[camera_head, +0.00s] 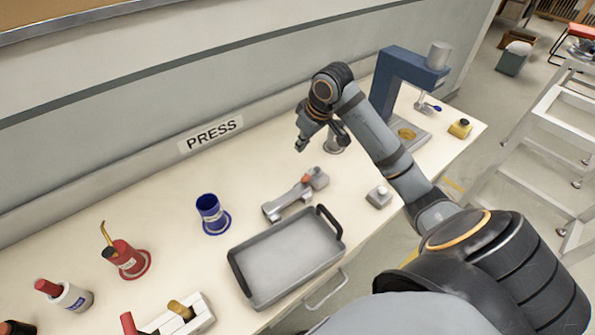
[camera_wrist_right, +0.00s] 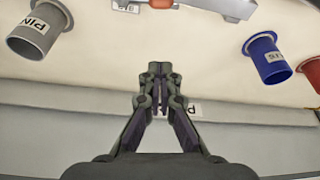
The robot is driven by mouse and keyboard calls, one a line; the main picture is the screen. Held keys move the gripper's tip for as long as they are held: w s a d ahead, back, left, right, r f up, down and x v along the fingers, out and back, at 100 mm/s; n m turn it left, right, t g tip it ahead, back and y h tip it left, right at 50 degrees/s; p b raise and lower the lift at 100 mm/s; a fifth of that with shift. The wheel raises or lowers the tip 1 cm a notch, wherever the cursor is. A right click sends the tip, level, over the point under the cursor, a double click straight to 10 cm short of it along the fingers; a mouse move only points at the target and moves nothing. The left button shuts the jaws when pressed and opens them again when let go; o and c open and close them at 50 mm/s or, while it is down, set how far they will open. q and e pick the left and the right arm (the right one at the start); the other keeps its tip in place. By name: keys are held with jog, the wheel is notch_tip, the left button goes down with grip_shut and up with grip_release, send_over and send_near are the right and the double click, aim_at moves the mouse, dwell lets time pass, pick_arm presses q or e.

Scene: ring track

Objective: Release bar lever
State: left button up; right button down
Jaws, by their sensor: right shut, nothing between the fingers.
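My right gripper (camera_head: 300,146) hangs over the back of the bench by the wall, fingers shut and empty; its fingertips also show in the right wrist view (camera_wrist_right: 160,72). A blue press (camera_head: 385,75) stands at the back right. A small lever with a blue knob (camera_head: 432,107) is at its front side, clear of my gripper. A grey bar-shaped fixture (camera_head: 286,202) with an orange-red part (camera_head: 306,179) lies mid-bench, in front of my gripper and apart from it. I cannot tell which of these is the bar lever. My left gripper is not in view.
A grey tray (camera_head: 237,262) sits at the bench's front. A blue cup (camera_head: 211,215) and red cup (camera_head: 128,262) stand left. A grey cup (camera_head: 333,144) stands beside my gripper, partly hidden; it shows in the wrist view (camera_wrist_right: 38,32). A "PRESS" label (camera_head: 212,133) marks the wall.

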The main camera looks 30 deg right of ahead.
jog(key=x, duration=1.1)
jog(key=s+p, duration=0.1)
jog(key=s, duration=0.1)
jog(key=s+d+p, duration=0.1)
jog(key=s, duration=0.1)
jog(key=shift+d, duration=0.1)
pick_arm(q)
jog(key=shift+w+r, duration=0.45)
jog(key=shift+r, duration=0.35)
pick_arm(e)
jog(key=shift+w, duration=0.1)
jog(key=shift+r+n+p, duration=0.1)
jog(key=shift+n+p, duration=0.2)
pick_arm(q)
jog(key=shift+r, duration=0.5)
